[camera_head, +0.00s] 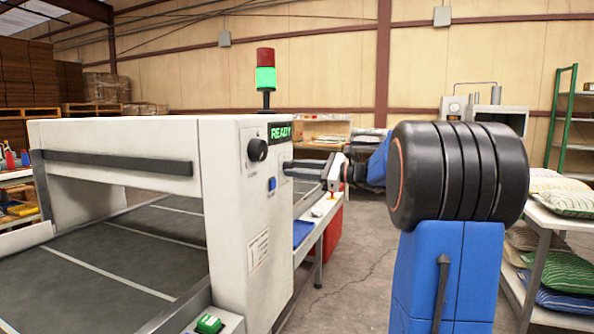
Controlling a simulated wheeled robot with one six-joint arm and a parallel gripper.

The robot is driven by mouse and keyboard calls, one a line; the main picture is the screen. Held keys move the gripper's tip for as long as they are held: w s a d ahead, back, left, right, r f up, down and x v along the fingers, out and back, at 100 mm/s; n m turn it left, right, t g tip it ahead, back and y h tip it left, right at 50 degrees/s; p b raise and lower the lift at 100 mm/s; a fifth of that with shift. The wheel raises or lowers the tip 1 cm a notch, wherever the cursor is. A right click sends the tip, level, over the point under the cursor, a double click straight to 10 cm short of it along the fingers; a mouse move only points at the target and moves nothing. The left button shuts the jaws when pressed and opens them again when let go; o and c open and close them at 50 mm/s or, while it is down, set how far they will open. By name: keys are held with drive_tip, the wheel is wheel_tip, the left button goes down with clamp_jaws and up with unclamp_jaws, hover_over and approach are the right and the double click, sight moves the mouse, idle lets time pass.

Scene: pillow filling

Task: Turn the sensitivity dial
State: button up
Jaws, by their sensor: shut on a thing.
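The white machine (222,200) carries a control panel on its right-hand face. A round black knob (257,149) sticks out of this panel, with a small label below it that I cannot read. I cannot read which one is marked sensitivity. The black knob stands clear of the fingers.
A blue button (272,184) sits just below my fingertips. A signal tower (265,78) on top glows green. A dark conveyor belt (110,260) runs under the machine's frame. Shelves with striped pillows (562,268) stand at the right. A table with a blue tray (303,231) stands behind.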

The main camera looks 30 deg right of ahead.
drive_tip(key=n, duration=1.8)
drive_tip(key=shift+n, duration=0.4)
drive_tip(key=o, duration=1)
drive_tip(key=shift+r, duration=0.1)
drive_tip(key=shift+o, duration=0.2)
drive_tip(key=shift+d, duration=0.1)
drive_tip(key=v, duration=1.7)
